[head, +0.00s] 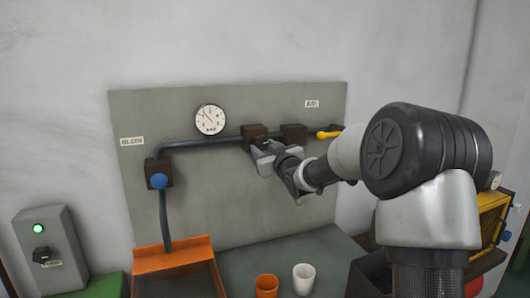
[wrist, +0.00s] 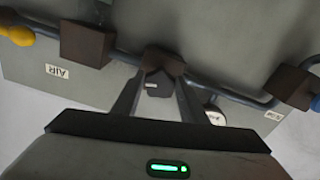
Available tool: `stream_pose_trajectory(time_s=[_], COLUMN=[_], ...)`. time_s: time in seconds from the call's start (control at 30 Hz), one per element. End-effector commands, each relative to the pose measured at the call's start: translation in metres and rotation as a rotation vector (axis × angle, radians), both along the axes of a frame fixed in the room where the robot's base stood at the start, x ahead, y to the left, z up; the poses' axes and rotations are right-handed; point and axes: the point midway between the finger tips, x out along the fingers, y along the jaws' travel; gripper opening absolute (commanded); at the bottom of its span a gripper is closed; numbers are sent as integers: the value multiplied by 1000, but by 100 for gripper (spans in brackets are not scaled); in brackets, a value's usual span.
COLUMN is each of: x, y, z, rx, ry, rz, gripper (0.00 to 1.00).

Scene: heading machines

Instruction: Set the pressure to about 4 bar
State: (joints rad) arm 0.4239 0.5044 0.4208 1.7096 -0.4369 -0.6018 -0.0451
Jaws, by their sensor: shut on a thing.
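A round white pressure gauge (head: 210,119) with a red needle is on the grey-green wall panel (head: 225,205); its reading is too small to tell. Its edge also shows in the wrist view (wrist: 214,116). To its right along the pipe is a brown block (head: 254,131) with a dark knob (wrist: 158,83) on its front. My gripper (head: 265,152) is at this block, its fingers shut on the knob from both sides. In the head view the fingers mostly cover the knob.
A second brown block (head: 293,134) and a yellow handle (head: 329,134) are to the right. A blue knob (head: 159,181) is on a block at the left. Below are an orange tray (head: 165,251), an orange cup (head: 266,286), a white cup (head: 304,279) and a grey switch box (head: 47,240).

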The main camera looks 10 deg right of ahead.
Motion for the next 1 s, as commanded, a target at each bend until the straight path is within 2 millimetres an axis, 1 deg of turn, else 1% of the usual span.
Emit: stream_pose_trajectory(time_s=[0.03,0.6,0.8,1.0], x=[0,-1,-1,-1], y=[0,4,5,6], z=[-2,0,0,0], rx=[43,561,700,795], ry=[10,113,142,161], rz=[0,0,-1,-1], gripper=[16,16,16,16])
